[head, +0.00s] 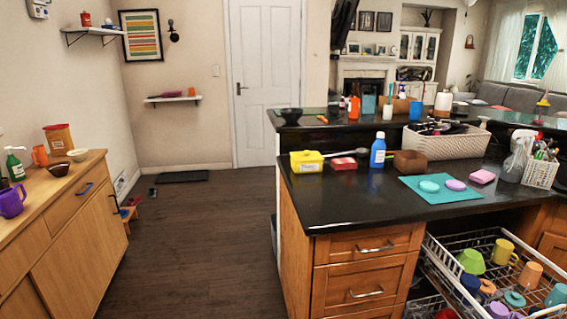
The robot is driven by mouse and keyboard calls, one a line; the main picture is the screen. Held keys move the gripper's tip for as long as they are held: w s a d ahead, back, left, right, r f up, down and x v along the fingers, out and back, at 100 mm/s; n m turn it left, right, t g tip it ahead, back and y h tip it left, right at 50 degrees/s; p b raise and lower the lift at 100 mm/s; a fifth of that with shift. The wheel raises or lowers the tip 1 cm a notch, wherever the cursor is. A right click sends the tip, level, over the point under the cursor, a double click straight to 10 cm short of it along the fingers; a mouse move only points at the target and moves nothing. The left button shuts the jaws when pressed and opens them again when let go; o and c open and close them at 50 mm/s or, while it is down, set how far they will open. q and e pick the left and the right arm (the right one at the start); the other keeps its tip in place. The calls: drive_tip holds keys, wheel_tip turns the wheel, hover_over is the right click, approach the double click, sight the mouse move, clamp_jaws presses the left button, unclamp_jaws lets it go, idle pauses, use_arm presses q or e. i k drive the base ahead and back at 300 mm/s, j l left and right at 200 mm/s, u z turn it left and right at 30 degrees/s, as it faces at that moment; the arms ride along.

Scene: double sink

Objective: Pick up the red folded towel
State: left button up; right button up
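A small flat red item (343,163), which looks like the red folded towel, lies on the black counter (330,205). It is just right of a yellow box (306,161) and left of a blue bottle (378,152). It is too small to make out folds. A pink folded item (482,176) lies farther right on the same counter. Neither of my grippers shows in the head view.
A teal mat (440,197) with two round items, a brown box (409,163) and a white basket (445,141) stand on the counter. An open dish rack (497,272) with cups juts out below. Floor (190,240) between the counter and the wooden cabinet (72,240) is clear.

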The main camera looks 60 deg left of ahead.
sight(339, 164)
drive_tip(key=u, duration=1.6)
